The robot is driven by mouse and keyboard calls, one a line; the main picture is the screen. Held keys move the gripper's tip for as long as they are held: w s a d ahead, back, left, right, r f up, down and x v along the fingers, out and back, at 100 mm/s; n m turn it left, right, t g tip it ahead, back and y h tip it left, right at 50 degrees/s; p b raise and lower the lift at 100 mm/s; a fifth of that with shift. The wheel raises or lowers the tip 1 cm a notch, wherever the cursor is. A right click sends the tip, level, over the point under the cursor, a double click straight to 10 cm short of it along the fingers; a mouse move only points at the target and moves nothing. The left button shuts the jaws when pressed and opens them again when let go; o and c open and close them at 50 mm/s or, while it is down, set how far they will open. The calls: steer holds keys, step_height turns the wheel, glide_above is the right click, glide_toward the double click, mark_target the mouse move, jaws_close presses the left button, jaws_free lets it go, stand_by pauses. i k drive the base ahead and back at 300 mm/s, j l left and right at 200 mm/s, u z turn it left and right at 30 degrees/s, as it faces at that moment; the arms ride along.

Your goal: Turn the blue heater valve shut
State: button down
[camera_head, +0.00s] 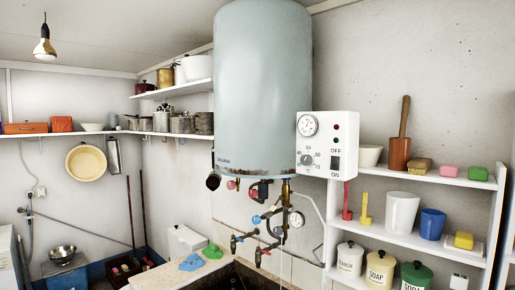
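A small blue valve handle (257,220) shows among the pipes below the large pale grey-blue water heater (262,85). It is small here, and I cannot tell whether it is open or shut. Red fittings (232,185) sit close under the heater's base, to the upper left of the blue handle. My gripper is not in view, and nothing touches the valve.
A dark stone trough (236,276) lies below the pipes, with blue and green cloths (191,262) on its pale edge. A white control box (327,145) hangs at the heater's right. Shelves (430,180) with jugs and tins stand at right. A bulb (45,48) hangs at upper left.

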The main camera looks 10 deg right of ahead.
mark_target(256, 220)
steer(key=i+j+z, duration=0.65)
steer(key=i+j, duration=0.25)
steer(key=i+j+z, duration=0.35)
steer(key=j, duration=0.35)
